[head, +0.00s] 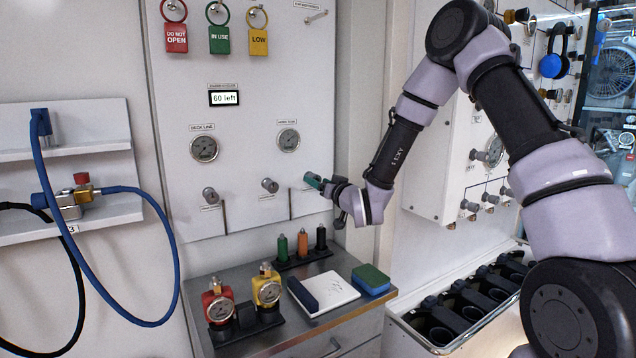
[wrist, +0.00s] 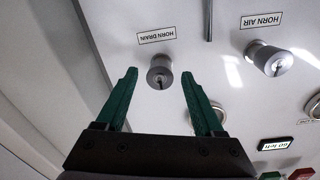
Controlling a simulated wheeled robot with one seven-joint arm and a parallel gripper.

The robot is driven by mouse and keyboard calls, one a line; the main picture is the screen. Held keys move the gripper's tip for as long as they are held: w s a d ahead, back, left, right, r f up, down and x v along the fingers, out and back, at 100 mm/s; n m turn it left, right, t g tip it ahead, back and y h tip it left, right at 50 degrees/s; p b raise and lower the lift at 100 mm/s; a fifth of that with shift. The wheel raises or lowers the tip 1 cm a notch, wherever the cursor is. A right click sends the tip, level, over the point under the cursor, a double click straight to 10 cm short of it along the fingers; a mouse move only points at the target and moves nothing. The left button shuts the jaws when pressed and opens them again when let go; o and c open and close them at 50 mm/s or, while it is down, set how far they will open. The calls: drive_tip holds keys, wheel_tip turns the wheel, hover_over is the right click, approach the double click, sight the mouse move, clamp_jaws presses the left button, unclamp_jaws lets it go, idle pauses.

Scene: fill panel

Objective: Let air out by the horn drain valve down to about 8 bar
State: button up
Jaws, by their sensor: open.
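The horn drain valve (wrist: 160,76) is a round metal knob with a dark slot, under a label reading HORN DRAIN upside down in the wrist view. My gripper (wrist: 159,73) is open, with its green fingers on either side of the knob in that view; I cannot tell whether they touch it. In the head view my gripper (head: 313,181) is at the right part of the white panel and hides the knob. The right-hand round gauge (head: 288,140) sits above and left of my gripper; its needle is too small to read.
The horn air knob (head: 270,185) is left of my gripper.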

drive_tip(key=shift+w+a, duration=0.3)
drive_tip(key=shift+w, duration=0.15)
drive_tip(key=shift+c, duration=0.3)
clamp_jaws()
drive_tip(key=shift+n+y, duration=0.3)
drive_tip(key=shift+n, duration=3.2)
